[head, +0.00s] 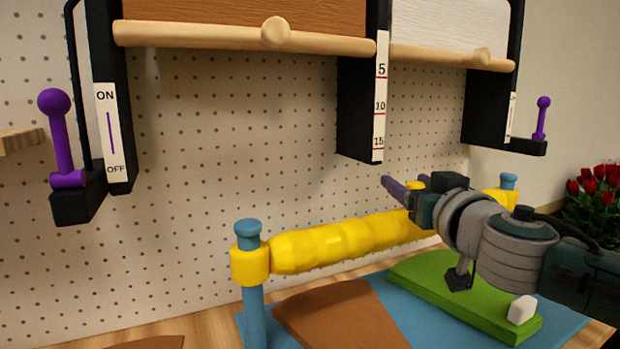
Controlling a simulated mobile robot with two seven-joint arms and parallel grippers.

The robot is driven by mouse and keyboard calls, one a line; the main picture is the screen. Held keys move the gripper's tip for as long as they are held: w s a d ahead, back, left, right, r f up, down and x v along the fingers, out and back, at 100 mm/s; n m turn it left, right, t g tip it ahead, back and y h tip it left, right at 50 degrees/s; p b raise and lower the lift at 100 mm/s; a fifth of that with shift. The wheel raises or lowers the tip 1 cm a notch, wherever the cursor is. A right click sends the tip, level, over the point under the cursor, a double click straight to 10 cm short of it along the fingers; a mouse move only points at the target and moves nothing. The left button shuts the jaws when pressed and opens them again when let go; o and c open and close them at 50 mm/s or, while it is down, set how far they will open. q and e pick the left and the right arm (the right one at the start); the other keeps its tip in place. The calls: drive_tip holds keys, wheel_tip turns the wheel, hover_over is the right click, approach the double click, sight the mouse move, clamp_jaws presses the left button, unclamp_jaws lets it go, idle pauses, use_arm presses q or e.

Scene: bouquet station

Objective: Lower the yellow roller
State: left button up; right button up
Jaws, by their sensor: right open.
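The yellow roller (330,245) spans two blue posts above the work table. Its left end sits in a yellow collar on the left blue post (248,240). The right post (508,182) with its yellow holder shows behind my right arm. My right gripper (403,186) is open at the right part of the roller, with its fingers pointing left. The gripper and wrist hide the roller's right end, and I cannot tell whether the fingers touch it. My left gripper is not in view.
A blue mat (400,310) lies below, with a brown piece (338,316) and a green block (450,295) on it. Purple levers stand at left (60,135) and right (541,118). Red roses (597,190) stand far right. A black divider (362,110) hangs above.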

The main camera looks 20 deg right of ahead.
drive_tip(key=shift+w+d, duration=0.2)
drive_tip(key=shift+w, duration=0.5)
clamp_jaws()
idle(0.8)
drive_tip(key=shift+f, duration=0.15)
